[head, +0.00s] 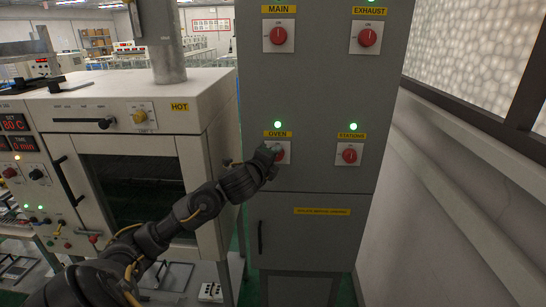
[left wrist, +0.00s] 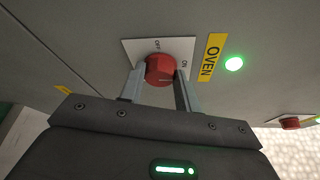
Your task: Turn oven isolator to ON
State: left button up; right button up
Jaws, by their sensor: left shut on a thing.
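The oven isolator is a red rotary knob (left wrist: 160,69) on a white plate (left wrist: 184,47) marked OFF and ON, beside a yellow OVEN label (left wrist: 211,55). In the head view the knob (head: 283,156) is mostly hidden by my left gripper (head: 273,150). In the left wrist view my left gripper (left wrist: 158,88) has its two fingers on either side of the knob and is shut on it. I cannot tell which mark the knob points to. The green lamp (left wrist: 234,64) by the label is lit. My right gripper is not in view.
The grey cabinet also carries the MAIN (head: 278,36), EXHAUST (head: 367,38) and STATIONS (head: 349,155) knobs. The STATIONS knob is close to the right. A white oven (head: 190,93) marked HOT stands at the left, under my arm. A wall with a window (head: 470,60) is at the right.

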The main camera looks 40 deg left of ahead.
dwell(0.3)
pick_arm(q)
jog(key=o, duration=1)
jog(key=shift+p+v, duration=0.75)
jog(key=shift+v, duration=4.65)
